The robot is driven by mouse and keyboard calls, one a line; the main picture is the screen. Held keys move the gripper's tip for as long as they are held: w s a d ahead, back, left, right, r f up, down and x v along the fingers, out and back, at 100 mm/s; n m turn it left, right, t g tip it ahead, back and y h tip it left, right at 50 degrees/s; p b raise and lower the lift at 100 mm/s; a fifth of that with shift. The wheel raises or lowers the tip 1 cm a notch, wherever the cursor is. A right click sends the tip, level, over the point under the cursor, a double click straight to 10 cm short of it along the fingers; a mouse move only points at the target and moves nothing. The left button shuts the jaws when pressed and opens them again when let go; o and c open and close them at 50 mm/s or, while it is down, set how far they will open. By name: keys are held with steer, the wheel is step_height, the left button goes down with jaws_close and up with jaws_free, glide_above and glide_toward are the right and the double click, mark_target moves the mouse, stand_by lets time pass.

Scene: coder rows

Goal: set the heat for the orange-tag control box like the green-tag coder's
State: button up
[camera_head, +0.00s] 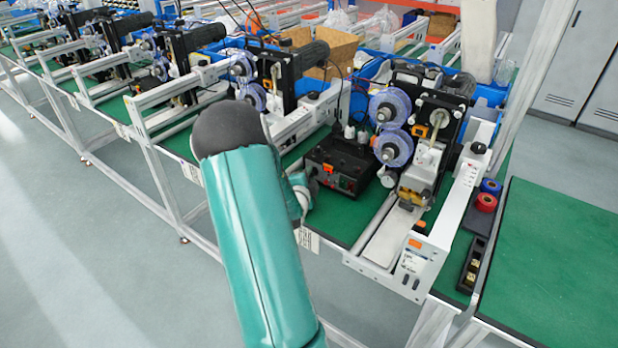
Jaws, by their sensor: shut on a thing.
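The orange-tag control box (341,160) is a black box on the green bench, left of the nearest coder (420,160). Its small orange tag (328,168) is on the front, with red and green indicators to the right. My teal arm comes up from below. My gripper (308,183) is partly hidden behind the arm, at the left end of the box's front. It is shut at the box's front; the knob there is hidden by it. The nearest coder has an orange tag (415,243) on its white end. I cannot make out a green tag on any coder.
More coders (180,60) stand in a row toward the back left. Red and blue rolls (488,194) and a black tray (472,265) lie right of the nearest coder. A green table (555,250) at right is bare. The grey floor (90,260) at left is clear.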

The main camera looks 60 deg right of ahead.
steer(key=o, duration=0.7)
steer(key=v, duration=1.3)
steer(key=shift+a+r, duration=0.15)
steer(key=shift+a, duration=0.2)
steer(key=shift+s, duration=0.1)
